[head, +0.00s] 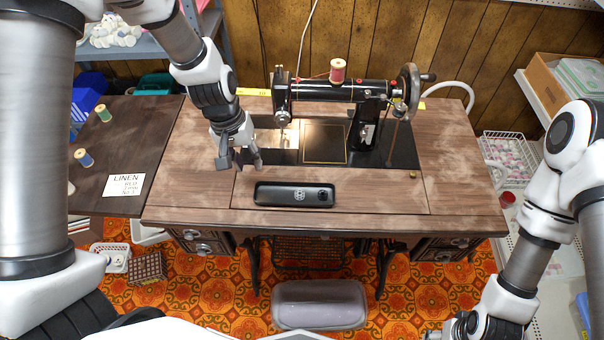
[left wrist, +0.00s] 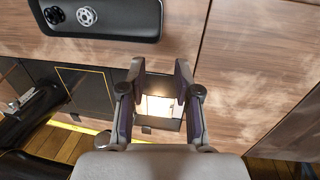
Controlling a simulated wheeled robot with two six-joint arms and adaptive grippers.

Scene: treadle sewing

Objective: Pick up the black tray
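The black tray (head: 294,194) is a shallow rounded oblong lying on the wooden sewing table's front part. It holds a silver round piece and a small black round piece. In the left wrist view the tray (left wrist: 120,30) shows at the top left, cut off by the edge. My left gripper (head: 240,162) is above the table, left of the tray and a little behind it. Its fingers are apart with nothing between them, as the left wrist view (left wrist: 160,75) also shows. My right gripper (head: 462,326) is at the bottom right, partly cut off, far from the tray; its fingers are unclear.
A black sewing machine (head: 345,92) with a red thread spool (head: 338,70) stands behind the tray. The dark left leaf (head: 140,135) carries spools and a LINEN card (head: 124,185). A grey stool (head: 318,304) stands in front. The tabletop (head: 455,180) right of the tray is clear.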

